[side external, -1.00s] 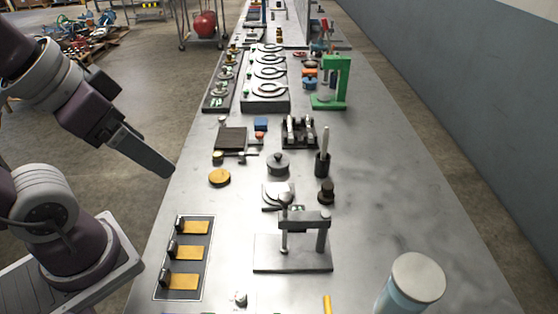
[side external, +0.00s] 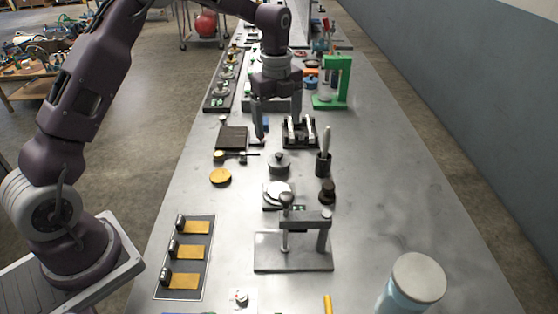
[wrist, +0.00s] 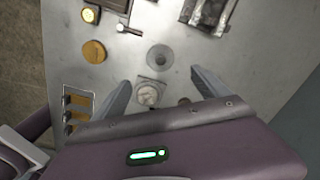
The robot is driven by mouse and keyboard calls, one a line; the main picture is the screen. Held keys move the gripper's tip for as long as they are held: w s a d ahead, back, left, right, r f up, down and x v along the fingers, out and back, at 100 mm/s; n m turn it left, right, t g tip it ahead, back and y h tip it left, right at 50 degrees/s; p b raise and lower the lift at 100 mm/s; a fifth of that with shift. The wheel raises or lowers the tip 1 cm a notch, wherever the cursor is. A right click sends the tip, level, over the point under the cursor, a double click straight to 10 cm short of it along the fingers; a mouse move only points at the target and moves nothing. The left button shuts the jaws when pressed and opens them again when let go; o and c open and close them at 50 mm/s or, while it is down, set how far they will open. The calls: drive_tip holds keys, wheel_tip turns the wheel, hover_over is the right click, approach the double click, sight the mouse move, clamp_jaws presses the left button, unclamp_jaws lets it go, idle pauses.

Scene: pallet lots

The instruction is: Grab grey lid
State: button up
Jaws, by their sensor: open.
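A round grey lid with a knob on top (side external: 279,163) sits on the metal table in the middle of the side view. In the wrist view the lid (wrist: 160,57) shows from above as a grey disc, just beyond and between the fingertips. My gripper (side external: 277,128) is above the table, on the far side of the lid in the side view. It points down with its fingers spread. In the wrist view my gripper (wrist: 161,80) is open with nothing between its tips. The fingers do not touch the lid.
A black clamp fixture (side external: 299,132) stands close behind the lid. A dark cup with a pale rod (side external: 324,163) is to its right, a yellow disc (side external: 220,176) to its left. A grey press stand (side external: 305,218) is nearer the camera.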

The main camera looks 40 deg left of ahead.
drive_tip(key=m, duration=0.2)
hover_over(279, 154)
drive_tip(key=f, duration=0.4)
drive_tip(key=shift+w+a+f, duration=0.15)
drive_tip(key=shift+w+a, duration=0.05)
drive_tip(key=shift+w, duration=0.2)
drive_tip(key=f, duration=0.7)
drive_tip(key=shift+s+d, duration=0.2)
drive_tip(key=shift+s, duration=0.2)
drive_tip(key=shift+r, duration=0.1)
drive_tip(key=c, duration=1.5)
